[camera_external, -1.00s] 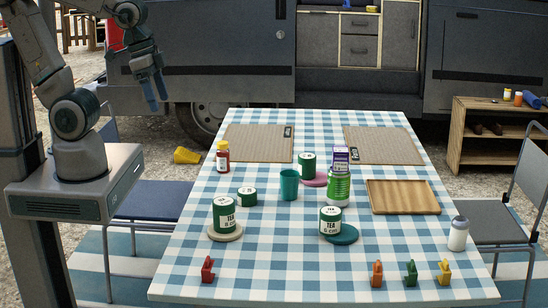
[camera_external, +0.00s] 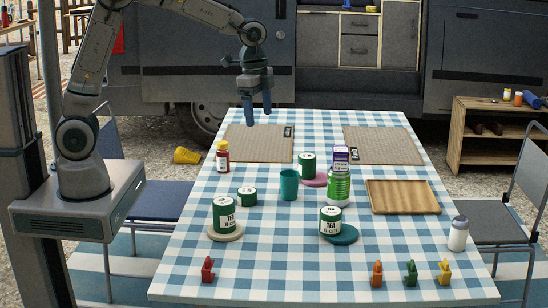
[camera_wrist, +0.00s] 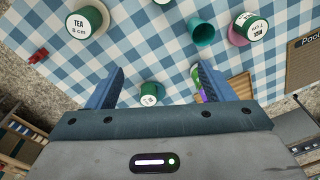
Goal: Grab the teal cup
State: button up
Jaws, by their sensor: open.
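The teal cup (camera_external: 289,185) stands upright near the middle of the checked table, between a small green tin and a green can. It also shows in the wrist view (camera_wrist: 202,34), above and to the right of the gap between my fingers. My gripper (camera_external: 257,111) is open and empty in the air, pointing down over the back left of the table. It is apart from the cup, behind and left of it in the external view. Its two blue fingers (camera_wrist: 160,80) are spread wide in the wrist view. Nothing hides the cup.
Larger tea tins (camera_external: 224,215) stand in front. A red bottle (camera_external: 222,157) is left; a wooden tray (camera_external: 403,182) is right.

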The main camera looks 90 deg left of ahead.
jog(key=m+g+b, duration=0.1)
jog(key=m+b, duration=0.1)
send_near(290, 182)
jog(key=s+a+r, duration=0.2)
jog(key=a, duration=0.1)
jog(key=f, duration=0.4)
jog(key=w+f+p, duration=0.1)
jog(key=f, duration=0.7)
jog(key=shift+w+f, duration=0.1)
jog(key=shift+w, duration=0.3)
jog(key=shift+f, duration=0.6)
jog(key=c, duration=1)
